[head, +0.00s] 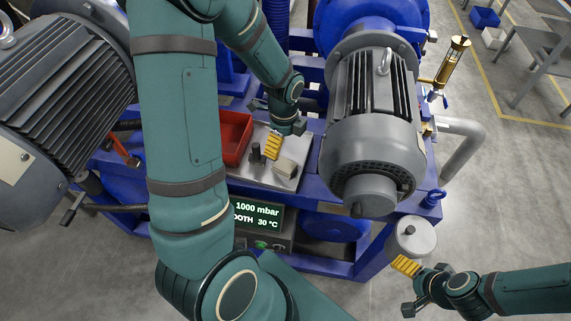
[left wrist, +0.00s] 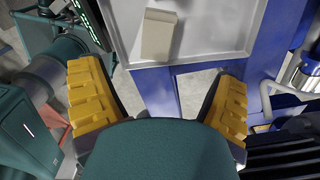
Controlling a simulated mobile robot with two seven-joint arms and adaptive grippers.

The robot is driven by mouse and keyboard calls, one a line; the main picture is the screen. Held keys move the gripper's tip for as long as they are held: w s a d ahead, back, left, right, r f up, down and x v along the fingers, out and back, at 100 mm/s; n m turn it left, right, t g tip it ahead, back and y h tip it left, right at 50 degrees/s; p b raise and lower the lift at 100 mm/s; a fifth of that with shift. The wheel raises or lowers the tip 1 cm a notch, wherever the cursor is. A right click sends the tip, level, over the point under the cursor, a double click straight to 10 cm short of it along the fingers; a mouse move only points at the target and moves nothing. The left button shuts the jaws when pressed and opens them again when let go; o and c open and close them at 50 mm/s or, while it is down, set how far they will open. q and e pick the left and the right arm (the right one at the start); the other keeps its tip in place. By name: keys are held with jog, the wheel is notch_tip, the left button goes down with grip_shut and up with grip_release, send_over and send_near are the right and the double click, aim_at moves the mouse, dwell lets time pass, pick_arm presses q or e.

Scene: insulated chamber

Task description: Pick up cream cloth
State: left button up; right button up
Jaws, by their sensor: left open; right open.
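The cream cloth (head: 285,168) is a small folded-looking block on a light metal tray (head: 262,178) in the head view. In the left wrist view the cloth (left wrist: 158,36) lies near the top middle, close to the near rim of the tray (left wrist: 208,40). My left gripper (head: 273,145) is open beside the cloth, and its yellow fingers (left wrist: 160,82) are spread wide with nothing between them. The cloth lies beyond the fingertips. My right gripper (head: 407,285) is open and empty at the lower right of the head view, away from the tray.
A large grey motor (head: 372,125) is close on the right. A display panel (head: 257,217) sits below the tray.

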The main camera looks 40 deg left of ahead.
pick_arm(q)
send_over(285, 163)
jog(key=f, duration=0.4)
jog(key=shift+w+a+f, duration=0.1)
jog(key=shift+w+a, duration=0.05)
jog(key=shift+w, duration=0.1)
jog(key=shift+s+f, duration=0.15)
jog(key=shift+f, duration=0.2)
notch_tip(285, 163, down, 5)
jog(key=shift+s+r, duration=0.1)
jog(key=c, duration=1.2)
notch_tip(285, 163, up, 10)
jog(key=shift+f, duration=0.2)
jog(key=shift+c, duration=0.3)
jog(key=shift+r, duration=0.25)
